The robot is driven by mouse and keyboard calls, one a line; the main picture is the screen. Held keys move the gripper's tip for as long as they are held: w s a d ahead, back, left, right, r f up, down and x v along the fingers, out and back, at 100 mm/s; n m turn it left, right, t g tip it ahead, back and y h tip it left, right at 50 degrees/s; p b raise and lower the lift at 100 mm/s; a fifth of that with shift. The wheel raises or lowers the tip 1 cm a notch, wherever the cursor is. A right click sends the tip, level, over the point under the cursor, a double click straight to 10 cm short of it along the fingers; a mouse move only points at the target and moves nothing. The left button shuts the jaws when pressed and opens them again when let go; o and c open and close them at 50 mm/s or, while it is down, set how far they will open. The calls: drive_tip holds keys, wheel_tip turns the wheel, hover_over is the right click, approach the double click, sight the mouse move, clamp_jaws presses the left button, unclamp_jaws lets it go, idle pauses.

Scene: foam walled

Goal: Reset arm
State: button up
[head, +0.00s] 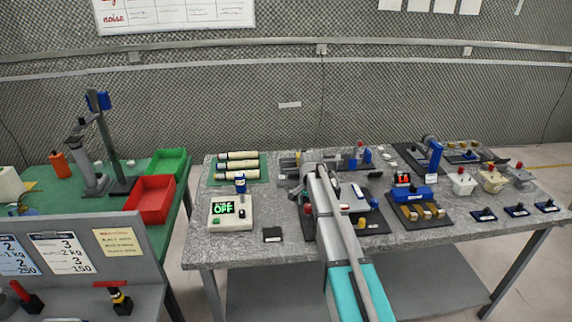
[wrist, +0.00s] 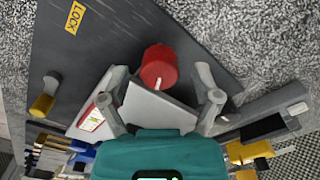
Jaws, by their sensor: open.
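My arm reaches over the grey speckled table (head: 255,250) in the head view, and its end hides part of a dark board with devices. My gripper (wrist: 160,78) is open in the wrist view, a finger on each side. A red round knob (wrist: 158,67) shows between the fingertips, with a visible gap to each finger. The knob stands by a light grey plate on a dark panel (wrist: 80,50) with a yellow LOCK label (wrist: 74,17). I cannot tell how far below the fingertips the knob is.
A control box reading OFF (head: 230,212) and a small black block (head: 272,234) lie left of my arm. A blue device with a red display (head: 408,190) and several small switches stand to the right. A green table with a red bin (head: 150,198) is at far left.

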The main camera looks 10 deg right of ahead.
drive_tip(key=shift+s, duration=0.15)
drive_tip(key=s+a+n, duration=0.1)
drive_tip(key=s+n, duration=0.8)
drive_tip(key=s, duration=1.9)
drive_tip(key=shift+s+a, duration=0.2)
drive_tip(key=shift+s, duration=0.05)
drive_tip(key=shift+c, duration=0.3)
idle(0.5)
